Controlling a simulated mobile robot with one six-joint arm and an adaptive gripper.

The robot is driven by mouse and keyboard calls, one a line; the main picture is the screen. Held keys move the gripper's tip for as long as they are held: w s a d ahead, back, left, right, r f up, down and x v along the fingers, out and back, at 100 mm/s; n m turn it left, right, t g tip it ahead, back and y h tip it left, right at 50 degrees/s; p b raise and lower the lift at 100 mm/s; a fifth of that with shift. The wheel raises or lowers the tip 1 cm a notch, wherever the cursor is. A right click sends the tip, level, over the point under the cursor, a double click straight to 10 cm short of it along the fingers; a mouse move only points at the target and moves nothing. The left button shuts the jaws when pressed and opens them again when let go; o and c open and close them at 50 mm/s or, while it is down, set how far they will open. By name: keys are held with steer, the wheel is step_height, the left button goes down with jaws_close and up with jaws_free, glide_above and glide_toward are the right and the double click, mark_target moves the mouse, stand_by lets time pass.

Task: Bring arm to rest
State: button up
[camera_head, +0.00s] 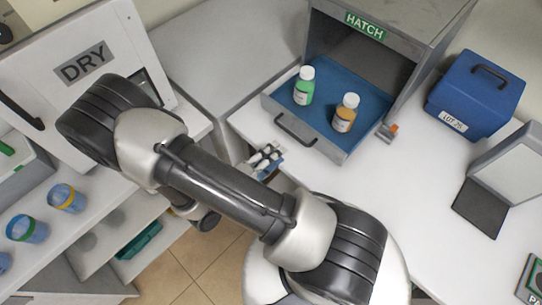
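My arm crosses the middle of the view, from the lower right up to a bent joint at the upper left. A small part of it shows below the long link.
A HATCH box (355,70) has its blue drawer (318,122) pulled out, with a green bottle (303,88) and an orange bottle (345,114) standing in it. A DRY cabinet (70,85) is close to my arm's bent joint. A blue case (474,95) stands at right.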

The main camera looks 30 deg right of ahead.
steer(key=shift+s+a+r, duration=0.1)
steer(key=shift+s+a, duration=0.05)
steer(key=shift+a, duration=0.35)
steer(key=s+a+r+n+y+b, duration=0.1)
steer(key=s+a+r+n+y, duration=0.1)
steer(key=r+n+y, duration=0.3)
steer(key=s+a+r+n+y, duration=0.2)
steer(key=s+r+n+y, duration=0.2)
steer(key=r+n, duration=0.7)
steer(key=s+a+r+n+y+b, duration=0.1)
steer(key=s+r+n+y, duration=0.2)
steer(key=n, duration=1.3)
step_height(320, 180, up, 5)
steer(key=y, duration=0.3)
steer(key=shift+a+r+n+t+b, duration=0.15)
steer(key=shift+a+n+t+b, duration=0.15)
steer(key=shift+a+b, duration=0.1)
